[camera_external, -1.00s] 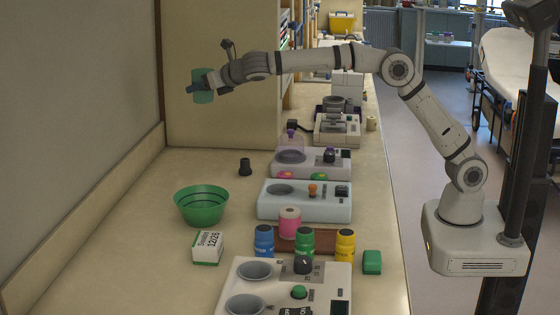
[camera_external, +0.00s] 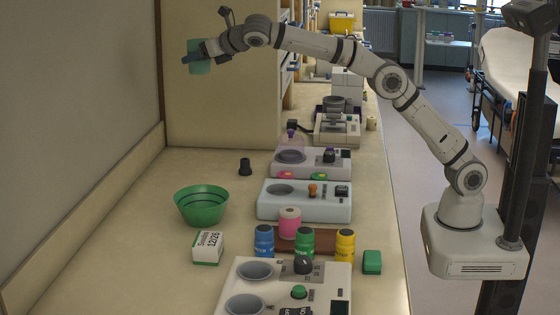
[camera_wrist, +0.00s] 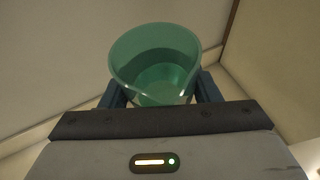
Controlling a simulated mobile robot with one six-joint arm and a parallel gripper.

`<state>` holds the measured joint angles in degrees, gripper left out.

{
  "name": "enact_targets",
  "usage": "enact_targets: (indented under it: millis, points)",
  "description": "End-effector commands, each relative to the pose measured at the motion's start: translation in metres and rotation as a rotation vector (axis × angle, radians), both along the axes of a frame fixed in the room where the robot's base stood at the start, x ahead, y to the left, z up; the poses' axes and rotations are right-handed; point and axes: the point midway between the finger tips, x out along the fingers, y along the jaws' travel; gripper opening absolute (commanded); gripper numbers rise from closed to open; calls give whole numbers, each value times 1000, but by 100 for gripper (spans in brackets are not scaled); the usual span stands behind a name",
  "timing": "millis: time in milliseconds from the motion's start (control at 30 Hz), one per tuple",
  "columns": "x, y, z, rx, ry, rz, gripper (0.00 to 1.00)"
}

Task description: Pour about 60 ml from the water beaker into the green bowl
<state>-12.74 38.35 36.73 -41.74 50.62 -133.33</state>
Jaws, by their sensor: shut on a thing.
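The water beaker (camera_external: 200,56) is a translucent green cup, held high above the counter. My gripper (camera_external: 196,59) is shut around it. In the wrist view the beaker (camera_wrist: 154,60) sits between my dark blue fingers (camera_wrist: 160,92), its open mouth showing. Its water level is hard to make out. In the external view it looks close to upright. The green bowl (camera_external: 201,207) stands on the counter at the left, well below the beaker and nearer the camera. The bowl's inside shows dark ring lines, and I cannot tell whether it holds liquid.
A white and green carton (camera_external: 208,247) stands just in front of the bowl. A small black cup (camera_external: 245,167) is behind it. Pink, blue, green and yellow containers and several white devices (camera_external: 304,201) fill the right side. A wall bounds the left.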

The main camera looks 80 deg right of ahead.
Motion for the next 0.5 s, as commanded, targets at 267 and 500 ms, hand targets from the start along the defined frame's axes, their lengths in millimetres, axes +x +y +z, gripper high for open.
enact_targets:
  millis: [267,500]
  points:
    - [-11,72,-6,10,9,146,30]
    - [-36,159,-7,13,14,344,30]
